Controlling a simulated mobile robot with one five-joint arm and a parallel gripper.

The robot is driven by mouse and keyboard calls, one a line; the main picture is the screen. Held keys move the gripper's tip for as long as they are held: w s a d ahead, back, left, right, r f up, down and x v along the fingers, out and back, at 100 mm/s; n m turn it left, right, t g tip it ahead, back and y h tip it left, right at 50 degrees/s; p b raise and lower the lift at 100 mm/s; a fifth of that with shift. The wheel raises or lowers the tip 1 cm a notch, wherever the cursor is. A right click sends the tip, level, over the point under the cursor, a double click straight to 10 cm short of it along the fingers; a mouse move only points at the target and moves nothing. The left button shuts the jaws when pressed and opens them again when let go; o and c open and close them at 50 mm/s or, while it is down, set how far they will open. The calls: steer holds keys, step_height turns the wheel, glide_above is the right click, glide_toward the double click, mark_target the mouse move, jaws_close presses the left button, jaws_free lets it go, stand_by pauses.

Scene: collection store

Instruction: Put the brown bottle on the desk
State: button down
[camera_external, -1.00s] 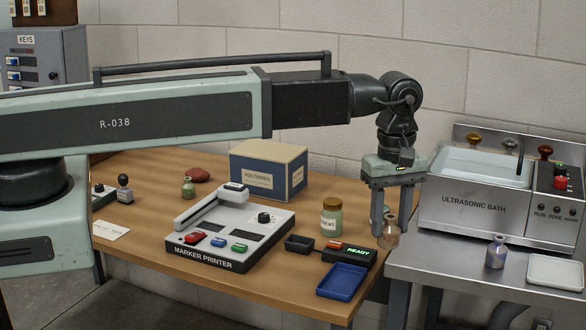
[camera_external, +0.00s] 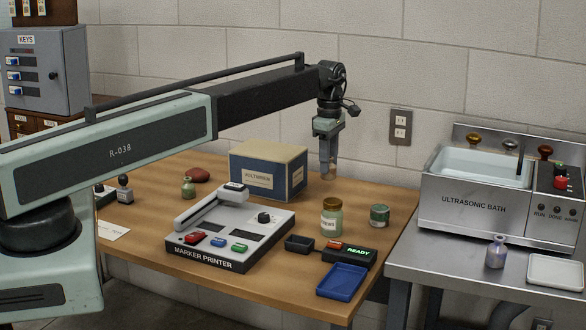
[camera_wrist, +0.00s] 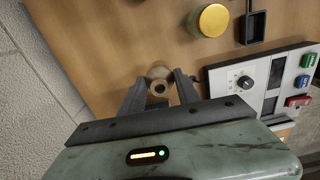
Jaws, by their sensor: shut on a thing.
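The brown bottle (camera_wrist: 158,73) is between my two dark fingers in the wrist view, its round open mouth facing the camera. My gripper (camera_external: 328,172) is shut on it. In the external view my gripper points down over the back right of the wooden desk (camera_external: 215,165), to the right of the cardboard box. The bottle is mostly hidden by the fingers there, and I cannot tell how far its base is from the desk.
Near my gripper are the box (camera_external: 268,170), a gold-lidded jar (camera_external: 332,216) and a green tin (camera_external: 379,215). The marker printer (camera_external: 230,228), black tray (camera_external: 299,244) and blue tray (camera_external: 342,281) are further forward. The ultrasonic bath (camera_external: 475,195) stands at right.

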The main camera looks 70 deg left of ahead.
steer(key=a, duration=0.3)
steer(key=shift+s+f, duration=0.2)
steer(key=shift+s, duration=0.1)
steer(key=shift+f, duration=0.1)
step_height(320, 180, down, 10)
steer(key=b, duration=1)
steer(key=shift+f+b, duration=0.15)
steer(key=shift+b, duration=0.15)
steer(key=shift+r, duration=0.25)
steer(key=shift+f, duration=0.25)
steer(key=c, duration=0.9)
jaws_free()
steer(key=shift+r, duration=0.1)
